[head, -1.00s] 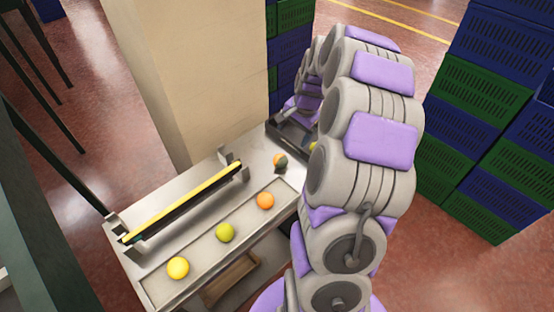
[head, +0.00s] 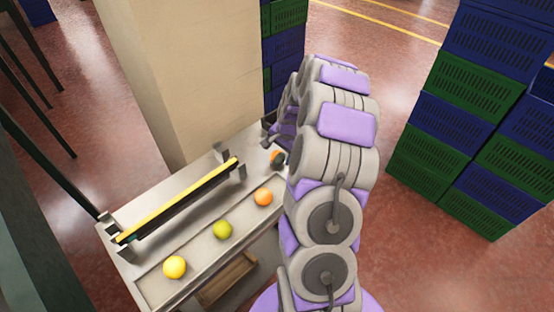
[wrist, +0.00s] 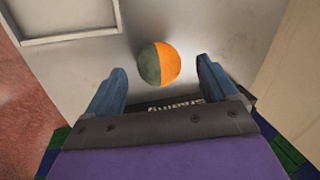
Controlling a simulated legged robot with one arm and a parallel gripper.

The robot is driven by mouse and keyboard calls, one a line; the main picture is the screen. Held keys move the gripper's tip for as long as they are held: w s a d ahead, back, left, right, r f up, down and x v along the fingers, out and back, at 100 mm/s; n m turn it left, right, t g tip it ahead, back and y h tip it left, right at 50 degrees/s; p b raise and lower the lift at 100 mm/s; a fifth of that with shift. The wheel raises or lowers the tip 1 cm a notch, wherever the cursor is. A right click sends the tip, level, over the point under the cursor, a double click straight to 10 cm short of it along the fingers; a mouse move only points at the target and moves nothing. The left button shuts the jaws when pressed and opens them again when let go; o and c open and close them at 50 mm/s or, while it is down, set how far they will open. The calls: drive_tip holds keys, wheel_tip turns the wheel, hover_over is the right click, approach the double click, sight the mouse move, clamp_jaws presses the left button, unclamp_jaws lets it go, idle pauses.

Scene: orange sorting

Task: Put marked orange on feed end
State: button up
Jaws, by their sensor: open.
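The marked orange (head: 277,157), half orange and half dark green, sits on the metal table (head: 160,232) near its far right end, beyond the tray. In the wrist view the marked orange (wrist: 158,64) lies just ahead of my open gripper (wrist: 162,85), roughly centred between the two blue fingertips and not gripped. In the head view my arm hides most of my gripper. A raised yellow-edged belt strip (head: 180,200) with metal brackets at its ends runs along the table's back side. Which end is the feed end is not clear.
A beige pillar (head: 190,80) stands behind the table. Stacked blue and green crates (head: 470,120) stand at the right.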

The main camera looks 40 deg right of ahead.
drive_tip(key=shift+x, duration=0.95)
drive_tip(key=shift+d+f, duration=0.15)
drive_tip(key=shift+f, duration=0.25)
drive_tip(key=shift+d, duration=0.2)
drive_tip(key=shift+c, duration=0.4)
drive_tip(key=c, duration=1.2)
drive_tip(key=shift+r, duration=0.15)
